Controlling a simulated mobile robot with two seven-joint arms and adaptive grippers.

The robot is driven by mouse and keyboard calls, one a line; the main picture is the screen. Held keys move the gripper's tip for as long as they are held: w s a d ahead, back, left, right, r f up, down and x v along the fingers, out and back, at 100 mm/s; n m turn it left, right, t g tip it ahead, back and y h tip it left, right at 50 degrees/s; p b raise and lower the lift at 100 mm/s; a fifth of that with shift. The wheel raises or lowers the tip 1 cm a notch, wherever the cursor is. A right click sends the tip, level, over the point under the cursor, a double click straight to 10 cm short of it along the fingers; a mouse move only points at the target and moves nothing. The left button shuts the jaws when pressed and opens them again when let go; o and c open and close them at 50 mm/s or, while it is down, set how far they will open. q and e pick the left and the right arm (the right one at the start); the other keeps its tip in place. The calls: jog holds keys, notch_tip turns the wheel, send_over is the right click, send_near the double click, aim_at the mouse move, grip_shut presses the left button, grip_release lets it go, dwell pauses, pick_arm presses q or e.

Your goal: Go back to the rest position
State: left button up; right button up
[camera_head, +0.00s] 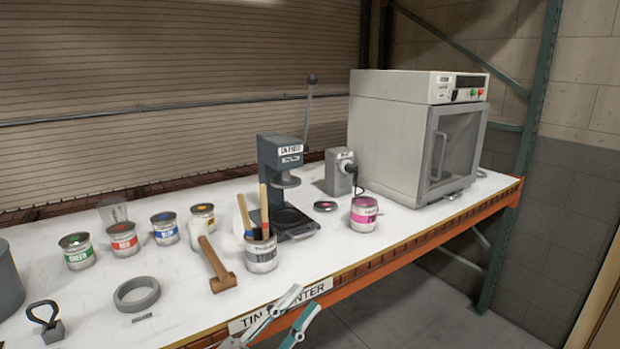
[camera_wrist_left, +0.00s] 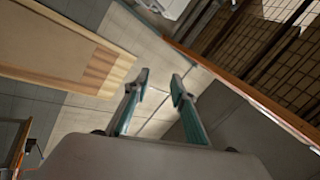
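My left gripper (camera_head: 306,298) is low in the head view, in front of the table's front edge by the tinting label. Its two teal fingers are apart with nothing between them. In the left wrist view the fingers (camera_wrist_left: 160,82) also stand apart and empty, with floor behind them. My right gripper is in neither view.
The white table (camera_head: 85,318) holds paint cans (camera_head: 78,252), a wooden mallet (camera_head: 216,266), a grey ring (camera_head: 137,294), a press (camera_head: 283,180), a pink-labelled can (camera_head: 364,214) and a white oven-like machine (camera_head: 395,130). A green rack post (camera_head: 520,150) stands right. Floor in front is clear.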

pick_arm(q)
jog(key=s+a+f+n+y, duration=0.2)
jog(key=a+f+n+y, duration=0.35)
jog(key=f, duration=0.55)
jog(key=s+a+f+n+y, duration=0.1)
jog(key=a+f+n+y, duration=0.45)
jog(key=f, duration=0.55)
jog(key=s+a+f+n+g+y, duration=0.1)
jog(key=s+a+f+n+g, duration=0.1)
jog(key=s+f, duration=0.5)
jog(key=s+a+f+n+g+y, duration=0.2)
jog(key=s+a+f+n+g, duration=0.1)
jog(key=s+f, duration=0.4)
notch_tip(320, 180, down, 3)
jog(key=shift+s+a+f+n+y, duration=0.25)
jog(key=shift+a+n, duration=0.35)
jog(key=shift+a, duration=0.4)
